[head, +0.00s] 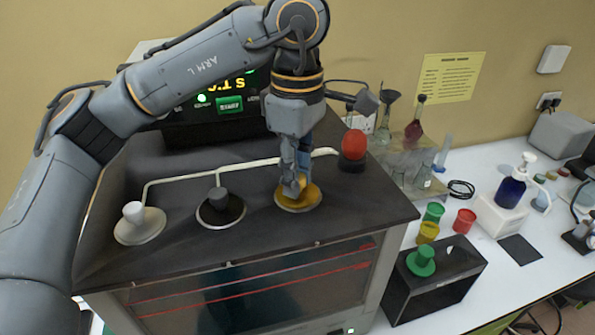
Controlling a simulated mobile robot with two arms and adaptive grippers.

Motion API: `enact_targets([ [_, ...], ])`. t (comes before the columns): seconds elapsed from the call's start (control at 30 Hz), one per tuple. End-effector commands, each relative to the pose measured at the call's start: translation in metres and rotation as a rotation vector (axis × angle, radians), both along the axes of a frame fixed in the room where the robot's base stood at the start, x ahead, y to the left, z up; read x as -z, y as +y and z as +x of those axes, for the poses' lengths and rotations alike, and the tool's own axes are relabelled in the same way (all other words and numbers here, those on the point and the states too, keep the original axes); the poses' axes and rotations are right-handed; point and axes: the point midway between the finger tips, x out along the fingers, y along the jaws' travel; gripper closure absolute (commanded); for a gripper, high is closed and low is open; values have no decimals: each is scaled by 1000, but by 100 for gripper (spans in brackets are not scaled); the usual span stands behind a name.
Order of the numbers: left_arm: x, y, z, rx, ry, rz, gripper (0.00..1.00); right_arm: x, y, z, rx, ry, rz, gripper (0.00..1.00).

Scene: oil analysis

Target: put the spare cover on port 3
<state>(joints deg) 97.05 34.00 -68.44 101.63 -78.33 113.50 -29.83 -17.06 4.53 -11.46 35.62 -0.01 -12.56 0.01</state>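My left gripper (294,188) points straight down at the yellow-gold port disc (299,204) on top of the dark machine (200,262). Its fingertips are close together and at or touching the yellow piece; whether they grip it is hidden. To the left are a port with a grey-black knob (220,199) and a port with a white knob (134,212). A green cover with a knob-like top (421,261) sits on a black box (436,285) at the right; whether it is the spare cover is unclear. Port numbers are not readable. My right gripper is not in view.
A red rounded knob (354,144) stands at the machine's back right. Small green (433,212), yellow (428,232) and red (464,221) cups stand behind the black box. A blue pump bottle (512,186) and glassware stand further back on the white bench (515,275).

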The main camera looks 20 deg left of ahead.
Motion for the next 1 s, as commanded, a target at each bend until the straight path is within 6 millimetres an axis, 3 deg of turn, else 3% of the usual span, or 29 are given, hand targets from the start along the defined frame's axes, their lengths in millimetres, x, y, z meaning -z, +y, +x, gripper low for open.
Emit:
enact_targets([
  [0.03,0,0,0,0,0,0,66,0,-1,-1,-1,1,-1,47],
  [0.1,0,0,0,0,0,0,51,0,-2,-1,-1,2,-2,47],
  [0.13,0,0,0,0,0,0,49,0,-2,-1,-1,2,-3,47],
  [0.53,-8,0,0,0,-2,1,49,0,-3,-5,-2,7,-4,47],
  [1.0,-91,0,0,-2,-5,1,49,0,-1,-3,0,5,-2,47],
])
